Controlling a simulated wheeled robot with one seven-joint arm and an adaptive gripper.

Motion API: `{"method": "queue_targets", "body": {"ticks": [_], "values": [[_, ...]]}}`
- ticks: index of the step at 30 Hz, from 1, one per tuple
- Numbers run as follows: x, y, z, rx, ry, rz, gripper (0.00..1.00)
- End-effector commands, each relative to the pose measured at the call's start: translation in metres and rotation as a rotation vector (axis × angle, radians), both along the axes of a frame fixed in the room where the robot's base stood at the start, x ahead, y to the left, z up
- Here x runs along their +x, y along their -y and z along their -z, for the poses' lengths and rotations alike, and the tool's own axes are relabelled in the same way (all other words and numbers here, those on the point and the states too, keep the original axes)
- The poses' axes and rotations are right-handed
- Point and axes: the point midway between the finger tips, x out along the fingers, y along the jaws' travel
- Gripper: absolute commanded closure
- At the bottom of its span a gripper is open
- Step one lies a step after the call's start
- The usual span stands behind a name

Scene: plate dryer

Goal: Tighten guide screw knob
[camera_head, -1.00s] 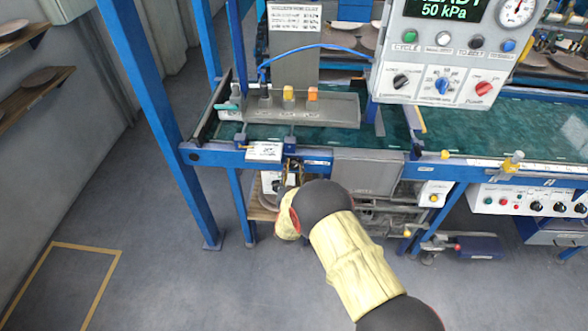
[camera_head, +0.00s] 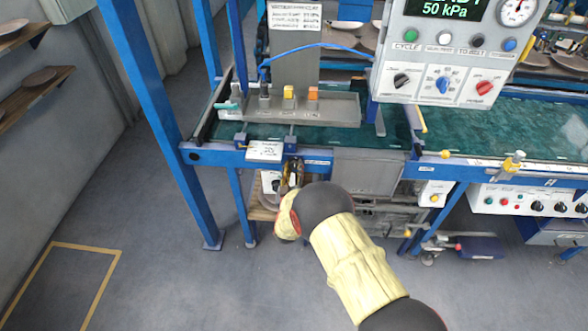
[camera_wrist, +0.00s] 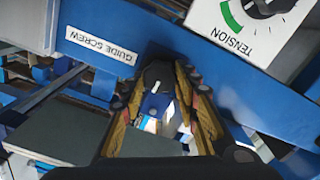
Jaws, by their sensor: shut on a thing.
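The guide screw knob (camera_wrist: 158,76) is black with a white pointer mark. It shows in the wrist view on the blue frame, beside the GUIDE SCREW label (camera_wrist: 101,46). My gripper (camera_wrist: 161,68) has its tan and black fingers on either side of the knob and is shut on it. In the head view my gripper (camera_head: 291,172) is at the blue front rail (camera_head: 330,161), below a small white card. My own wrist and the fingers hide the knob there.
A white TENSION dial box (camera_wrist: 255,25) is close to the fingers in the wrist view. A grey panel (camera_head: 368,172) is right of my gripper in the head view. The control box (camera_head: 447,50) hangs above. Open floor (camera_head: 150,220) lies to the left.

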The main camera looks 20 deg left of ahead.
Motion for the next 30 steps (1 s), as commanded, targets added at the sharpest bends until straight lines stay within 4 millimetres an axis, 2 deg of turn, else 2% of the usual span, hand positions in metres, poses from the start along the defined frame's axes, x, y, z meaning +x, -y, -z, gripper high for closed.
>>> {"method": "queue_targets", "body": {"ticks": [30], "values": [[-0.0011,-0.0033,0.0032,-0.896,0.216,-0.003,0.94]]}}
